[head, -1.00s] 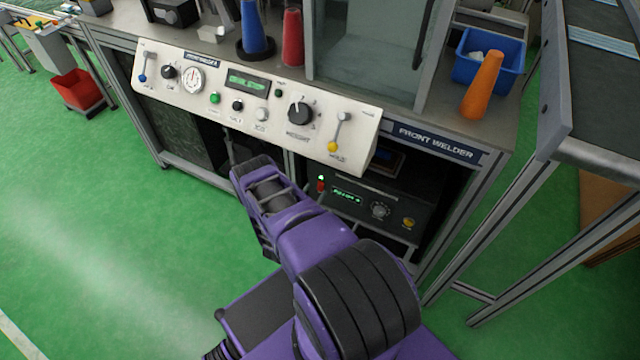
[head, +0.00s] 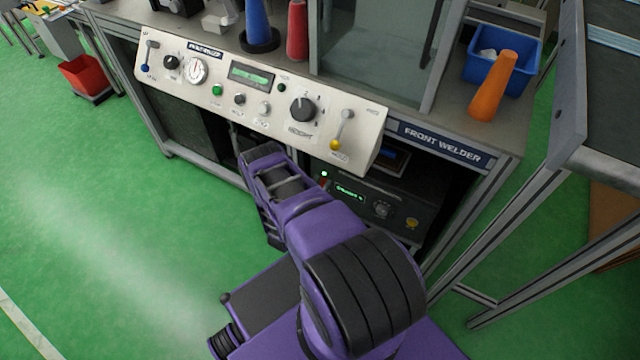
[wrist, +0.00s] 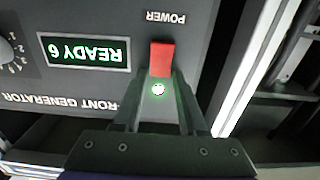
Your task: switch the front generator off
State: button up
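The front generator (head: 375,208) is a dark box on the shelf under the front welder's bench. In the wrist view its panel (wrist: 95,88) is upside down, with a display (wrist: 85,50) reading READY 6. A red switch (wrist: 162,58) labelled POWER is beside it, and a green light (wrist: 158,89) is lit. My gripper (wrist: 161,80) has its two fingertips close to the switch's near end, with a gap between them through which the light shows. I cannot tell whether they touch the switch. In the head view my arm hides the fingertips.
The white sloped welder panel (head: 265,95) with knobs and levers overhangs the shelf. A metal frame post (wrist: 258,65) stands close beside the switch. The grey frame at the right (head: 520,235) is another obstacle. Green floor at the left is open.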

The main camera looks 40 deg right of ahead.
grip_shut()
jog(key=shift+f+t+h, duration=0.15)
jog(key=shift+t+h, duration=0.15)
jog(key=shift+h, duration=0.1)
jog(key=shift+o, duration=2.1)
grip_release()
jog(key=shift+s+a, duration=0.15)
jog(key=shift+a, duration=0.1)
